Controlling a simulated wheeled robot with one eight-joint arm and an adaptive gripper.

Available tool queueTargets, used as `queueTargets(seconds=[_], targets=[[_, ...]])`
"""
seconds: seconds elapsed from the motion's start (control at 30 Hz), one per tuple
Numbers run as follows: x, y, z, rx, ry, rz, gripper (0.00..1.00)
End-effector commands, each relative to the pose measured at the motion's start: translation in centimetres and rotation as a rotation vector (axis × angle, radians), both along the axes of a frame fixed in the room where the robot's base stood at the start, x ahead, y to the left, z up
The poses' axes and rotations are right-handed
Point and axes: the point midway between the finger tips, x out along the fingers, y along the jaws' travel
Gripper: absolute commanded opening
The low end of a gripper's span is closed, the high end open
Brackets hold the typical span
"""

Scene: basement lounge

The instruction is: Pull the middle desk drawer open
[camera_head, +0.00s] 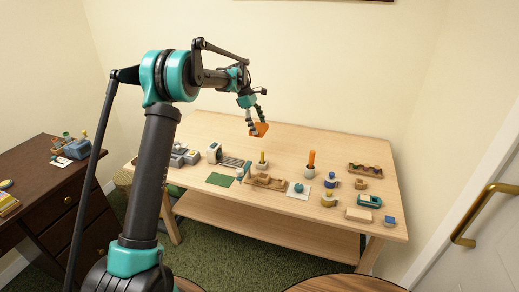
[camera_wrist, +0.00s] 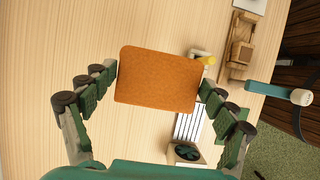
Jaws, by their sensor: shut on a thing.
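The dark brown desk (camera_head: 36,158) stands at the left edge in the head view. Its drawer fronts (camera_head: 58,208) face right and carry small brass knobs. They look closed. My arm hides part of the desk's right side, and I cannot tell for sure which front is the middle drawer. My gripper (camera_head: 256,122) is far from the desk, raised above the back of the light wooden table. It is shut on a flat orange block (camera_wrist: 158,80), which sits between the two fingers in the wrist view. The block also shows in the head view (camera_head: 262,129).
The light wooden table (camera_head: 215,125) holds several small items along its front, including a green mat (camera_head: 220,180) and an orange cylinder (camera_head: 311,158). Its back left is clear. Small items stand on the desk. A white door (camera_head: 480,215) with a brass handle is at right.

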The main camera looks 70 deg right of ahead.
Motion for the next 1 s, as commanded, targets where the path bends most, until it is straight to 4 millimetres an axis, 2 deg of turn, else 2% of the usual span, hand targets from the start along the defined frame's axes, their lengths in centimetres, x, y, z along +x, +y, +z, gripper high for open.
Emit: queueTargets(seconds=[0.1, 0.3, 0.57, 0.83, 1.0], targets=[[0.0, 0.0, -3.0, 0.000, 0.000, 0.000, 0.54], [0.0, 0.0, -6.9, 0.000, 0.000, 0.000, 0.54], [0.0, 0.0, -8.6, 0.000, 0.000, 0.000, 0.54], [0.0, 0.0, -12.1, 0.000, 0.000, 0.000, 0.54], [0.0, 0.0, -12.4, 0.000, 0.000, 0.000, 0.54]])
